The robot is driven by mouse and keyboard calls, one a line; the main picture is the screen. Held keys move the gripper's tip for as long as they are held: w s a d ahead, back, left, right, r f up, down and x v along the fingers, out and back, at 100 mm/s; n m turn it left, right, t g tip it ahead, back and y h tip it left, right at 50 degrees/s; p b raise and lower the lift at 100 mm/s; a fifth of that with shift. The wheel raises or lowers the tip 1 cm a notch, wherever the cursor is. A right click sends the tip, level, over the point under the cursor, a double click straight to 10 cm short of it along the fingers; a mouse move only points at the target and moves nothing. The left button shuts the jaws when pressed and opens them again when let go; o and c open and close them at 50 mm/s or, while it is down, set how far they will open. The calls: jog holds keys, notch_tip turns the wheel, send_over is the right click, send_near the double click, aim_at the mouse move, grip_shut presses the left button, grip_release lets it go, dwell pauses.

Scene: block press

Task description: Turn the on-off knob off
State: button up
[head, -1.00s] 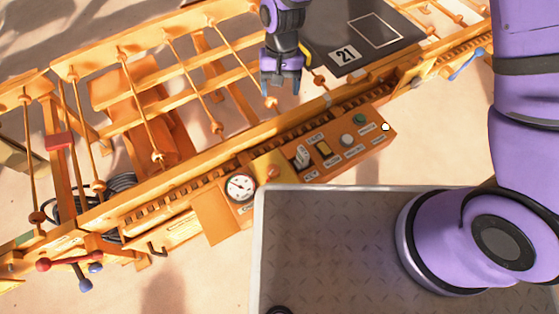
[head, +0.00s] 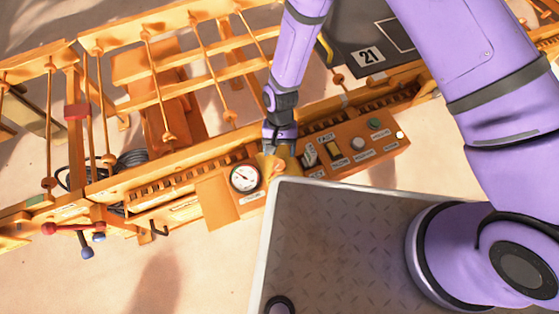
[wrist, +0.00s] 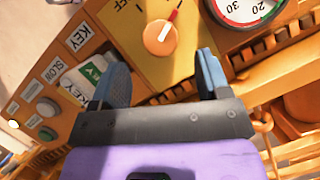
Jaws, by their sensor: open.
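The on-off knob (wrist: 160,37) is a round orange dial with a red-and-white pointer, on a yellow plate (wrist: 137,62). In the wrist view its pointer tilts up and to the right. A label ending in "FF" (wrist: 122,6) is partly cut off at the top edge, left of the pointer. My gripper (wrist: 161,60) is open and empty, its two dark blue fingers spread to either side below the knob in the picture. In the head view my gripper (head: 279,148) is over the left part of the orange control panel and hides part of the yellow plate.
A round gauge (head: 245,179) sits just left of the plate. Orange rails (head: 150,186) run behind the panel.

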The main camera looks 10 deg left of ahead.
aim_at(279, 164)
jog(key=x, duration=0.5)
jog(key=shift+s+f, duration=0.1)
jog(key=shift+f, duration=0.2)
jog(key=c, duration=0.9)
